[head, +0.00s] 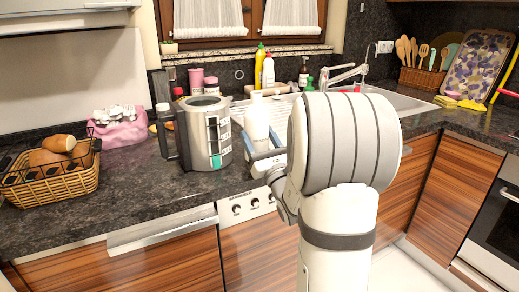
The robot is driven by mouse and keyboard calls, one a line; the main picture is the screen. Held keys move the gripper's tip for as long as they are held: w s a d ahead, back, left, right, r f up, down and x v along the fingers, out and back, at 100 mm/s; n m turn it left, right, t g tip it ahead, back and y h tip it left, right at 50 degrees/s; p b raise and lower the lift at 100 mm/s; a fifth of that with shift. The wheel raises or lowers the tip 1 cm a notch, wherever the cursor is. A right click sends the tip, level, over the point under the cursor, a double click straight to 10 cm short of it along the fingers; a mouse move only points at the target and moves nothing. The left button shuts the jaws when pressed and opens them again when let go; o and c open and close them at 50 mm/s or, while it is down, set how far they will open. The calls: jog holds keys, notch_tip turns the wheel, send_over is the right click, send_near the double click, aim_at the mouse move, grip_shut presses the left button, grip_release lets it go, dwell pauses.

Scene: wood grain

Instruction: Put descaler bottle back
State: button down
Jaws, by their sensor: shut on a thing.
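A white bottle (257,118), which I take to be the descaler bottle, stands upright in the head view, just right of the steel kettle-like appliance (208,135). My gripper (262,146) is shut on this bottle, with one finger on each side of its lower part. The bottle is over the front part of the dark counter. Its base is hidden by my gripper, so I cannot tell whether it touches the counter.
A bread basket (50,183) and a pink bag (122,130) are on the left. Behind the bottle are the sink (390,98), faucet (348,74), a yellow bottle (260,65) and other bottles. Counter between basket and appliance is mostly clear. My arm hides the right-centre counter.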

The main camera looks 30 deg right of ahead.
jog(key=shift+f, duration=1.2)
jog(key=shift+f+b, duration=0.2)
jog(key=shift+b, duration=0.2)
jog(key=shift+c, duration=2.1)
grip_release()
jog(key=shift+r, duration=0.1)
